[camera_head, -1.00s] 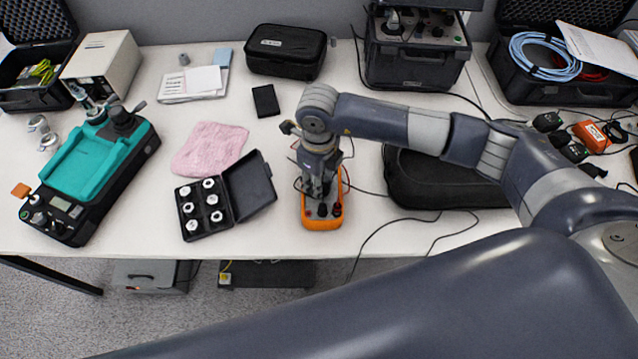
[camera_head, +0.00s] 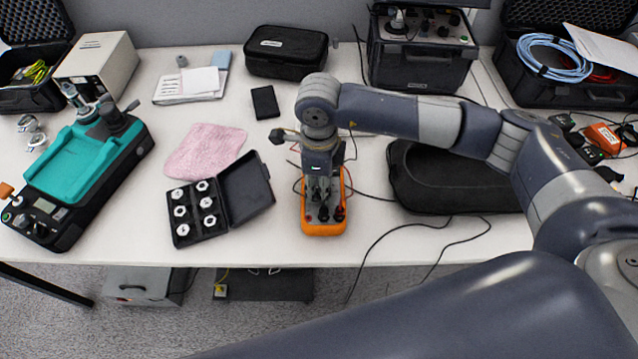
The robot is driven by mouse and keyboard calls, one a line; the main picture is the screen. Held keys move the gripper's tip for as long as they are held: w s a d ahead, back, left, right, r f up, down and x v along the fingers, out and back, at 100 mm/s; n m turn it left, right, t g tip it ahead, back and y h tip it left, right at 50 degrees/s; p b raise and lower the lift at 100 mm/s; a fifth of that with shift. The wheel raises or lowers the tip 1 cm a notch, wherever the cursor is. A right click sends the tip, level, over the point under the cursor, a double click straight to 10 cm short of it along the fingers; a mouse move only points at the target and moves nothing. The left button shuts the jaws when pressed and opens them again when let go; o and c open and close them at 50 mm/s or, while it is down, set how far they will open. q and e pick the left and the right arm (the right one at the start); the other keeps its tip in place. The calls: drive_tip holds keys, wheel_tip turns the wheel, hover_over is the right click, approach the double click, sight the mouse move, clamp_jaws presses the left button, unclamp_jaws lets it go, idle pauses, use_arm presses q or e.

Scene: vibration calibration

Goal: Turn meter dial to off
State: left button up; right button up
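The orange multimeter (camera_head: 324,228) lies on the white table near its front edge, in the middle of the head view. My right arm comes in from the right, and its gripper (camera_head: 324,208) points down over the meter. The gripper and wrist hide the meter's dial and display, and I cannot tell whether the fingers touch the dial or how far apart they are. Dark and red plugs show at the meter's lower end. My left gripper is out of view.
Left of the meter is an open black case (camera_head: 213,230) with white fittings, near a pink cloth (camera_head: 204,151). A black soft case (camera_head: 452,178) lies right of it. Cables (camera_head: 418,232) run across the table there. A teal-topped device (camera_head: 78,172) stands far left.

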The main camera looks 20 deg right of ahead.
drive_tip(key=o, duration=0.7)
drive_tip(key=shift+r, duration=0.1)
wheel_tip(320, 180, up, 12)
drive_tip(key=shift+f, duration=0.2)
idle(0.5)
